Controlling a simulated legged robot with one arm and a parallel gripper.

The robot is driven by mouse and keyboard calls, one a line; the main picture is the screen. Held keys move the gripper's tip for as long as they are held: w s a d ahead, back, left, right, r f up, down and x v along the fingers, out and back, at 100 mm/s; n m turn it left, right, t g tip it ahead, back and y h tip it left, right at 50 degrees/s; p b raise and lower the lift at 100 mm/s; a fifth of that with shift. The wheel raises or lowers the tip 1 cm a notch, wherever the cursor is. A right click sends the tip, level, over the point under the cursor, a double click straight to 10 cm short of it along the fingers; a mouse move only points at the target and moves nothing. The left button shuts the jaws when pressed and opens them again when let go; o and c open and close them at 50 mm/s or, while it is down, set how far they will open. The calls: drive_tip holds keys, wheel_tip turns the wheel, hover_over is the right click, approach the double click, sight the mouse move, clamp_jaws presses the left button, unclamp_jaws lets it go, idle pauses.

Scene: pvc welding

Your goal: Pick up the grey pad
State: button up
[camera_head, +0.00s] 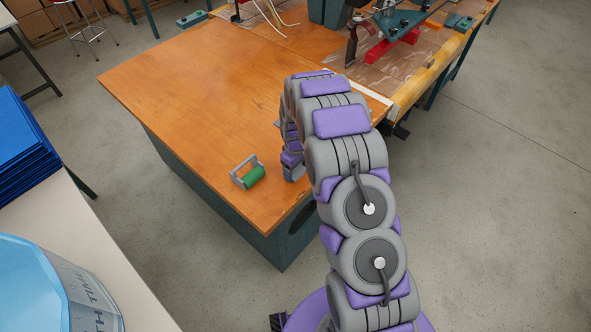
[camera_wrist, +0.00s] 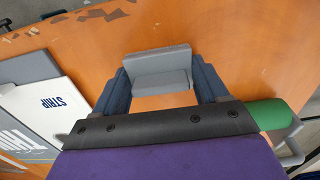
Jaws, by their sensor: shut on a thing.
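The grey pad (camera_wrist: 160,82) shows in the wrist view as a small angled grey block above the orange wooden tabletop. My gripper (camera_wrist: 157,72) has its two dark blue fingers on either side of it, shut on it. Whether the pad touches the table or hangs just above it I cannot tell. In the head view my gripper (camera_head: 292,166) is low over the near part of the table, partly hidden by my arm, and the pad cannot be made out clearly there.
A green roller with a grey handle (camera_head: 252,175) lies on the wooden table (camera_head: 190,90), left of my gripper; its green part (camera_wrist: 268,113) shows at the wrist view's right. A white box marked STRIP (camera_wrist: 62,100) is at its left. A clamp rig (camera_head: 395,25) stands at the back right.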

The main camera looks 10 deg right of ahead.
drive_tip(key=shift+r, duration=0.5)
wheel_tip(320, 180, up, 3)
drive_tip(key=shift+f+p, duration=0.1)
drive_tip(key=shift+p, duration=0.6)
drive_tip(key=s+a+r+p, duration=0.1)
drive_tip(key=s+a, duration=0.4)
drive_tip(key=s, duration=1)
drive_tip(key=shift+p, duration=0.8)
drive_tip(key=shift+s+r, duration=0.1)
